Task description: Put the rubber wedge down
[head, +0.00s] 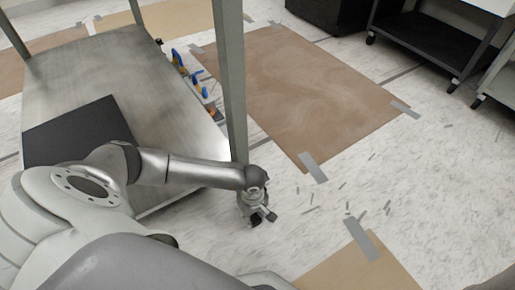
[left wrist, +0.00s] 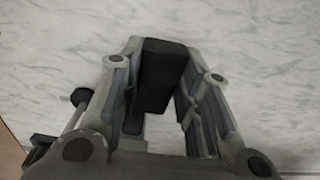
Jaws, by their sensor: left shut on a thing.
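My left gripper (head: 261,213) is low over the white marbled floor, beside the metal shelf's near post. In the left wrist view, my left gripper (left wrist: 164,62) is shut on a black block, the rubber wedge (left wrist: 163,76), which sits between its two fingers. The floor shows behind the wedge; whether the wedge touches it I cannot tell. In the head view the wedge is too small and dark to tell from the fingertips. My right gripper is in neither view.
A metal shelf (head: 165,105) with upright posts and a dark mat (head: 75,130) stands at left. Blue and orange-handled tools (head: 190,75) lie beyond it. Brown sheets (head: 300,90) are taped to the floor. Wheeled carts (head: 425,45) stand at upper right. Floor right of my gripper is mostly open.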

